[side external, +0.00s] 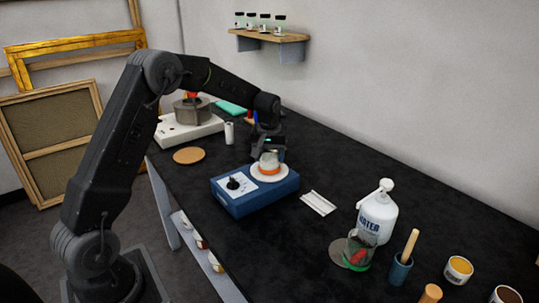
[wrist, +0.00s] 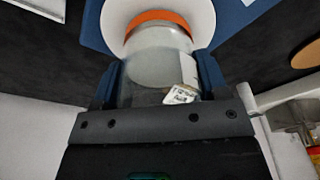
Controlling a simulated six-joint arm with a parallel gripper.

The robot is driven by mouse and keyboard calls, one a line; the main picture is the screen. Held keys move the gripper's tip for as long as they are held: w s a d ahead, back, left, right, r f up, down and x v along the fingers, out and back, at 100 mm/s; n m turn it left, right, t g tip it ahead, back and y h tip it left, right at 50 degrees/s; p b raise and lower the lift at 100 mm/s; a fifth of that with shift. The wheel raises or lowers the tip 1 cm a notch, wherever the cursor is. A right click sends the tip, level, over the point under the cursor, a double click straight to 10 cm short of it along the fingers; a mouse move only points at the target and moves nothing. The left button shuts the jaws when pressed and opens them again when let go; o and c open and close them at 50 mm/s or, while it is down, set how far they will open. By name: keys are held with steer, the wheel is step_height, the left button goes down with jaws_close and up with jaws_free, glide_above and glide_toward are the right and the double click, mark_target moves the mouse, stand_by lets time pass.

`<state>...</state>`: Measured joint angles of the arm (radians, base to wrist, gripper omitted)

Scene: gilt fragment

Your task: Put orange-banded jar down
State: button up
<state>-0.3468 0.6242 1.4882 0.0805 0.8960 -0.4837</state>
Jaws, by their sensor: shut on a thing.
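The orange-banded jar (side external: 269,162) is a small clear glass jar with an orange band low on its side. It is at the white round plate (side external: 285,174) on top of the blue device (side external: 250,204). In the wrist view the jar (wrist: 160,65) stands between my two fingers, its orange band in front of the white plate (wrist: 203,15). A small label with dark print is on its side. My gripper (wrist: 160,85) is shut on the jar. I cannot tell whether the jar's base touches the plate.
A white water bottle (side external: 378,215), a green-based glass (side external: 359,250) and a blue cup with a brush (side external: 399,270) stand to the right. A white tray (side external: 318,203) lies beside the device. A cork disc (side external: 189,155) and a hotplate with a pot (side external: 190,128) are to the left.

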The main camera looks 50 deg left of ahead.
steer(key=o, duration=0.6)
steer(key=shift+f, duration=0.15)
steer(key=o, duration=0.4)
